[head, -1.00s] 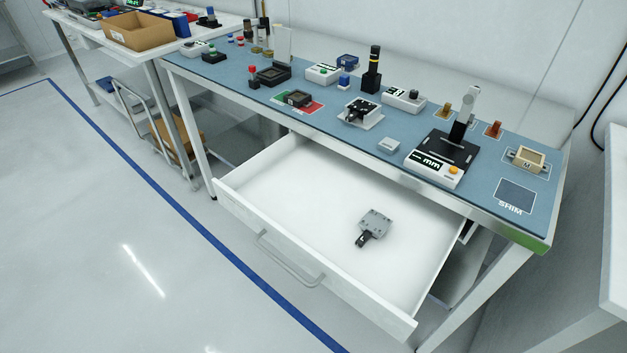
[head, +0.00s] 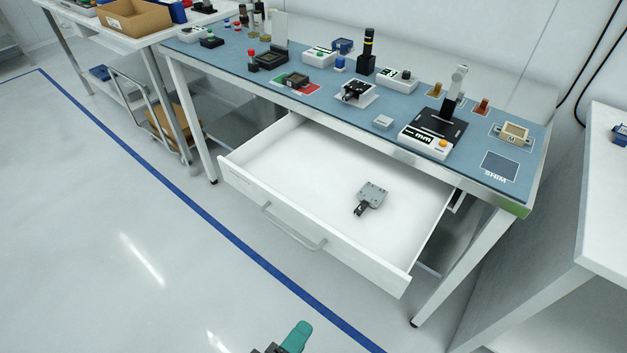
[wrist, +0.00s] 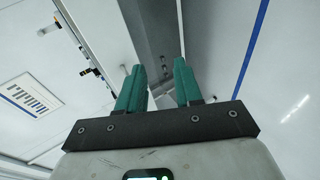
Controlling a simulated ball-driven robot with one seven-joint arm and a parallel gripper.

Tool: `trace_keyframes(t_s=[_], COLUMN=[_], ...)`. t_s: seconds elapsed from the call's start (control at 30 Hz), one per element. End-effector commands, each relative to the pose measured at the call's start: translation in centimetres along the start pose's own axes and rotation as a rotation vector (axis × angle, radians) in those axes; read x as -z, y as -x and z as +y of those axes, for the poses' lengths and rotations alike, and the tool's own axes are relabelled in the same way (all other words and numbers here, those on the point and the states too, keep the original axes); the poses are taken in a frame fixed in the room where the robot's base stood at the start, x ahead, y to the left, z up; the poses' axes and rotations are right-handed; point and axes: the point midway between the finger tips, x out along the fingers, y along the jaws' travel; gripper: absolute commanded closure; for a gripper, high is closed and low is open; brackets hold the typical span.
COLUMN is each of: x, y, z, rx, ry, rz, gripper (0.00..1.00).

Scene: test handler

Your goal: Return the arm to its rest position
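My gripper (wrist: 158,88) shows in the wrist view with two teal fingers standing apart and nothing between them. In the head view only a teal fingertip and a dark part of my gripper (head: 294,338) show at the bottom edge, over the floor and in front of the open drawer. The rest of my arm is out of the head view.
The white drawer (head: 290,160) stands pulled out under the blue-topped bench (head: 440,167), with a grey metal part (head: 371,195) lying in it. A white table (head: 603,215) stands at the right. The floor (head: 110,260) in front is clear.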

Motion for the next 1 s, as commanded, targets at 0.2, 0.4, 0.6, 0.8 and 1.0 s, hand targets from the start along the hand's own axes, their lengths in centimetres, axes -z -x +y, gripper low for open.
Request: trace_keyframes(t_s=[0.2, 0.4, 0.6, 0.8, 1.0], x=[-7.7, -20.6, -29.1, -31.8, -31.9], y=[-5.7, -8.7, -6.8, -5.2, -5.1], z=[1.3, 2.3, 3.3, 3.9, 3.8], rx=[0.246, 0.590, 0.797, 0.862, 0.867], ry=[-0.146, -0.475, -0.793, -0.927, -0.936], rz=[-0.212, -0.457, -0.544, -0.547, -0.545], gripper=[0.65, 0.65, 0.65, 0.65, 0.65])
